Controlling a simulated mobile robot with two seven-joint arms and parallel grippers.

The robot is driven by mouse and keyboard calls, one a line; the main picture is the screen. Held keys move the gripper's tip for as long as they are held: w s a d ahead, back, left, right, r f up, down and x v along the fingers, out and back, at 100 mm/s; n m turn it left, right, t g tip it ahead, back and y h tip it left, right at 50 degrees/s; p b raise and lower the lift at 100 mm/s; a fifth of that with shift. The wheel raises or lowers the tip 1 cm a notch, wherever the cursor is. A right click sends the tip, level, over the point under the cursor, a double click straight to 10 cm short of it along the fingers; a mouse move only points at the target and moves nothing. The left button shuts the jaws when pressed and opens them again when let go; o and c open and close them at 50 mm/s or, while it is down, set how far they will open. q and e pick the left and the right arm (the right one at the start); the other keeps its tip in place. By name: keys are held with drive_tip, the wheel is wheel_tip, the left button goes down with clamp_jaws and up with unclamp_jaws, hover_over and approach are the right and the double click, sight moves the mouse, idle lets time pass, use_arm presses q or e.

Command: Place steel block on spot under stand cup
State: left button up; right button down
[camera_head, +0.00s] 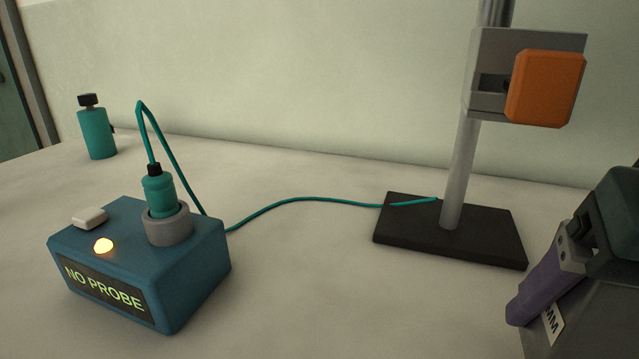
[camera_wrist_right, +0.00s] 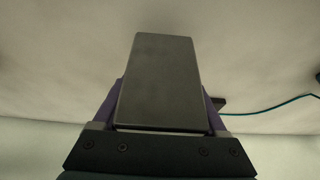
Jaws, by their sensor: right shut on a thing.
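The grey steel block (camera_head: 590,312), with a white label ending in "MM", is at the lower right of the head view, partly cut off. My right gripper (camera_head: 534,300), with purple fingers, is shut on it. In the right wrist view the block (camera_wrist_right: 160,80) sits between both fingers, above a pale surface. The stand has a black base (camera_head: 490,243), a grey pole (camera_head: 460,175) and a grey bracket (camera_head: 490,102) with an orange block-shaped part (camera_head: 545,88). The block is to the right of the base. I cannot make out a stand cup or a marked spot. My left gripper is not in view.
A blue box (camera_head: 195,275) reading "NO PROBE" has a lit yellow lamp (camera_head: 104,245) and a grey socket (camera_head: 169,229) holding a teal plug (camera_head: 159,192). Its teal cable (camera_head: 300,199) runs across the bench onto the stand base. A teal bottle (camera_head: 97,135) stands at the back left.

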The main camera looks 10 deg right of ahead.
drive_tip(key=w+d, duration=0.1)
drive_tip(key=w, duration=0.1)
drive_tip(key=w+d, duration=0.2)
drive_tip(key=w, duration=0.1)
drive_tip(key=w+d+b, duration=0.1)
drive_tip(key=w+d, duration=0.1)
drive_tip(key=shift+w+r, duration=0.15)
wheel_tip(320, 180, down, 3)
drive_tip(key=shift+f+b, duration=0.2)
drive_tip(key=shift+b, duration=0.55)
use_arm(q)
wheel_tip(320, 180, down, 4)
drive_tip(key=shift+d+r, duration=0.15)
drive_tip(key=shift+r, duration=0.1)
use_arm(e)
drive_tip(key=shift+f, duration=0.1)
drive_tip(key=shift+f, duration=0.15)
drive_tip(key=shift+c, duration=1.3)
unclamp_jaws()
drive_tip(key=shift+o, duration=1.3)
